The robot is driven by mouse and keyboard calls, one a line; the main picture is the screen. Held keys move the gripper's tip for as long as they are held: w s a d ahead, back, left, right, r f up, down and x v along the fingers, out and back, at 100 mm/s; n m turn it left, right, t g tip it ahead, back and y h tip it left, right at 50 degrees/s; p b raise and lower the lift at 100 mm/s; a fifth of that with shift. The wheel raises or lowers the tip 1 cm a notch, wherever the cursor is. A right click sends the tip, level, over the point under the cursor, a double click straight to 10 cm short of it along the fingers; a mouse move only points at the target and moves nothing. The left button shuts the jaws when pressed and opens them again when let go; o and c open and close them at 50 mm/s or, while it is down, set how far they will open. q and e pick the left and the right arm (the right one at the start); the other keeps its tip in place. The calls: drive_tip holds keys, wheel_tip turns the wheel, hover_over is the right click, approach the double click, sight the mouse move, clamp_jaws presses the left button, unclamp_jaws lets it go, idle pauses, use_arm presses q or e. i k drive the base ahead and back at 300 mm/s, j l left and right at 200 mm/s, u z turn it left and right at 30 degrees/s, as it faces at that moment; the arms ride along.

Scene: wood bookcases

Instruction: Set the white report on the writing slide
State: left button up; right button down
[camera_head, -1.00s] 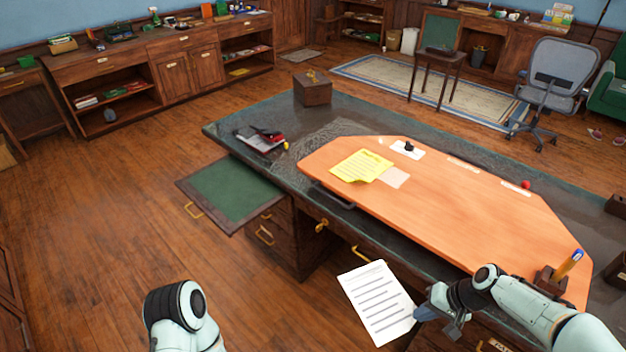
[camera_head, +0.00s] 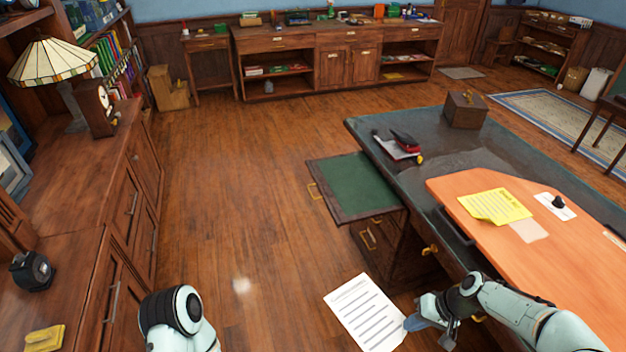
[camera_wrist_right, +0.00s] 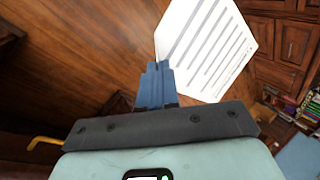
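The white report (camera_head: 365,312) is a printed sheet held in the air in front of the desk in the head view. My right gripper (camera_head: 410,323) is shut on its right edge. In the right wrist view, the blue fingers (camera_wrist_right: 157,85) are closed together at the corner of the report (camera_wrist_right: 208,45). The writing slide (camera_head: 352,188) is a pulled-out board with a green top at the desk's left end, bare and farther away than the report. My left arm shows at the bottom, but its gripper is out of view.
The dark desk top (camera_head: 440,150) carries an orange board (camera_head: 560,260) with a yellow paper (camera_head: 495,206), a stapler-like item (camera_head: 402,142) and a wooden box (camera_head: 465,110). A cabinet (camera_head: 95,215) with a lamp stands at left. Open floor lies between cabinet and desk.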

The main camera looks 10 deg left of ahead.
sight(362, 196)
drive_tip(key=i+u, duration=0.8)
drive_tip(key=k+l, duration=0.05)
drive_tip(key=k, duration=0.05)
